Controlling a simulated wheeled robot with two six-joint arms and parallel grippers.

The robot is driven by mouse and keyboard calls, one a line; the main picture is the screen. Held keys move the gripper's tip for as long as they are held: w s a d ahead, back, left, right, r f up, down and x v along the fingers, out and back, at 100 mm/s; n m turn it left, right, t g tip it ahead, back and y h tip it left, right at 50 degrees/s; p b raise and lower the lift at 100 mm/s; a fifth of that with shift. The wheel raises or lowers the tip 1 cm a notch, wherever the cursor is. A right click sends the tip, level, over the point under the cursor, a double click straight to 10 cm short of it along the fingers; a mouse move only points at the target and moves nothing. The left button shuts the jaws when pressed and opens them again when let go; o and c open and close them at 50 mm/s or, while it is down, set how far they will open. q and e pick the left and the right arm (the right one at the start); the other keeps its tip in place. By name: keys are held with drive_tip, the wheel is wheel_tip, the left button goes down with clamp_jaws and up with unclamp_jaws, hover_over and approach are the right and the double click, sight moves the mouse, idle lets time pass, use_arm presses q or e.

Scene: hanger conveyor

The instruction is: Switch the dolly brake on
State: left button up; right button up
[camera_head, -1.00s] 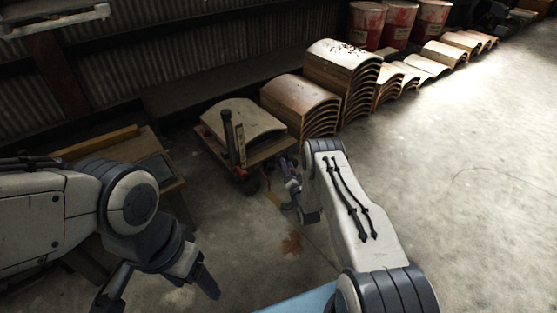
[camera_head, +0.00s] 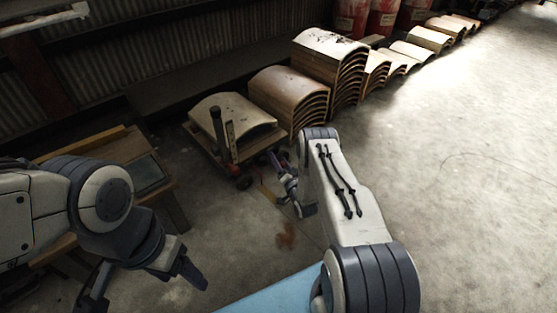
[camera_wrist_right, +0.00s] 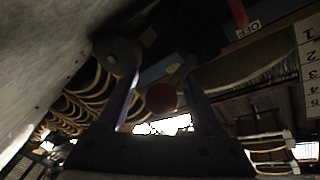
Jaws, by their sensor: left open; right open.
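The dolly (camera_head: 258,147) is a low wooden cart with red metal parts and dark wheels, left of centre in the head view. It carries a curved pale panel (camera_head: 228,108), and a dark upright post stands at its near side. My right gripper (camera_head: 274,160) is open at the dolly's near right corner, close to a wheel. In the right wrist view, a round red piece (camera_wrist_right: 161,97) shows between the open fingers (camera_wrist_right: 158,82), with dark dolly parts beyond. I cannot tell whether they touch it or whether it is the brake. My left gripper (camera_head: 145,292) is open and empty, low at the left.
A wooden bench (camera_head: 115,146) stands left of the dolly. Stacks of curved panels (camera_head: 290,98) line the wall behind and to the right. Red drums (camera_head: 384,20) stand at the back. The concrete floor on the right is clear.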

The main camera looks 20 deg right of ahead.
drive_tip(key=s+p, duration=0.2)
drive_tip(key=s, duration=0.2)
drive_tip(key=s+p, duration=0.3)
drive_tip(key=s, duration=0.2)
drive_tip(key=shift+a+r, duration=0.1)
drive_tip(key=shift+a, duration=0.1)
drive_tip(key=shift+s+p, duration=0.4)
drive_tip(key=shift+s, duration=0.15)
